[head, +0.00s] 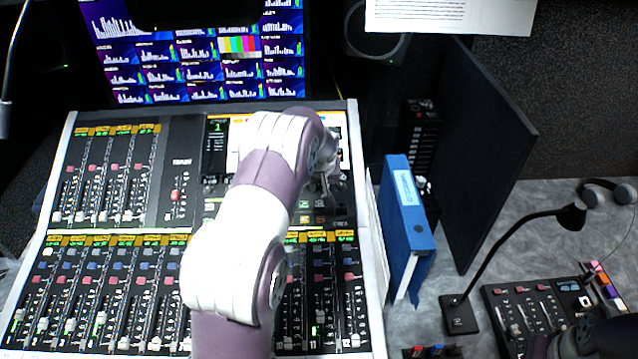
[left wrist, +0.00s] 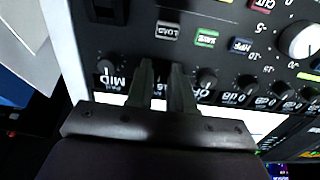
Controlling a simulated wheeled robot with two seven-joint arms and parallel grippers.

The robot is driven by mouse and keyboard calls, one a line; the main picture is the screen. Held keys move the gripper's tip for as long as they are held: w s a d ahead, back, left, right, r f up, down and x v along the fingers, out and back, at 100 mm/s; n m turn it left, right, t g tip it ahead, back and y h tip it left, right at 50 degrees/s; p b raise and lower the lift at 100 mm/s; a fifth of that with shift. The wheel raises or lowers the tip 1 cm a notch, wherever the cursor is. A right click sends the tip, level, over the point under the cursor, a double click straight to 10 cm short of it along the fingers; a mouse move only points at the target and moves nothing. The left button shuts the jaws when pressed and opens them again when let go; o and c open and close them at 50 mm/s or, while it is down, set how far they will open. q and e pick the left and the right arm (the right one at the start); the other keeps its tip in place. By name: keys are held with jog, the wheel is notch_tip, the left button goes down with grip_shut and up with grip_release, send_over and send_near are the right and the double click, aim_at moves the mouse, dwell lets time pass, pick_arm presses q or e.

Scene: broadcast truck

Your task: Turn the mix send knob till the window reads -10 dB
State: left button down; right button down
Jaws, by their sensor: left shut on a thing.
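My left gripper (head: 325,184) is at the upper right part of the mixing console (head: 362,235), with its arm across the middle of it. In the left wrist view the two fingers of the left gripper (left wrist: 161,88) point at the panel and are closed in on a small knob, which they mostly hide. Small dark knobs stand on either side, one at the left (left wrist: 105,68) and one at the right (left wrist: 207,78). I cannot make out a window reading or the knob's own label. A dark shape at the lower right corner of the head view may be my right gripper (head: 575,345); its fingers are unclear.
A large white knob (left wrist: 301,40) and lit buttons, including a green one (left wrist: 206,38), are close to the fingers. A blue binder (head: 408,215) stands right of the console. A desk lamp (head: 515,240) and smaller panel (head: 545,310) are farther right. Monitors (head: 195,50) are behind.

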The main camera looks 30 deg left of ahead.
pick_arm(q)
jog(key=shift+m+p, duration=0.75)
jog(key=shift+m, duration=2.05)
jog(key=c, duration=1)
grip_release()
jog(key=b+v, duration=0.1)
jog(key=v, duration=1.1)
jog(key=shift+d+r+b, duration=0.2)
jog(key=shift+r+b, duration=0.1)
jog(key=shift+r, duration=0.05)
jog(key=shift+s, duration=0.1)
